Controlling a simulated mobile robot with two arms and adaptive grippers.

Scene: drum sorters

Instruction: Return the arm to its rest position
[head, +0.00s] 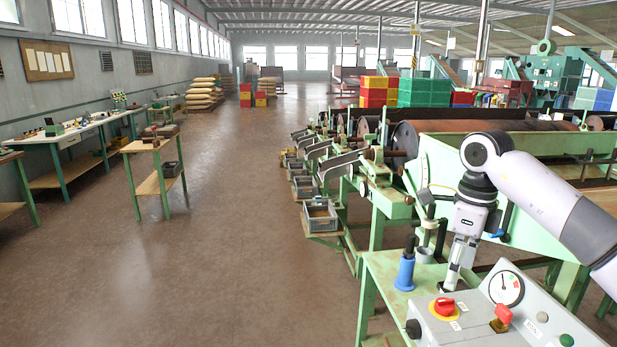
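My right arm comes in from the right edge. Its gripper (456,279) points down over the small green stand (385,268), behind the grey control box (470,325). The fingers look close together, but I cannot tell whether they are shut or hold anything. The fingertips are near the back edge of the control box; I cannot tell whether they touch it. My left arm and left gripper are not in view.
A blue holder (405,274) with a dark handle and a grey cup (425,256) stand left of the gripper. The box carries a red knob (444,306), a gauge (506,288) and a red-topped lever (502,317). Green drum machines (440,160) stand behind.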

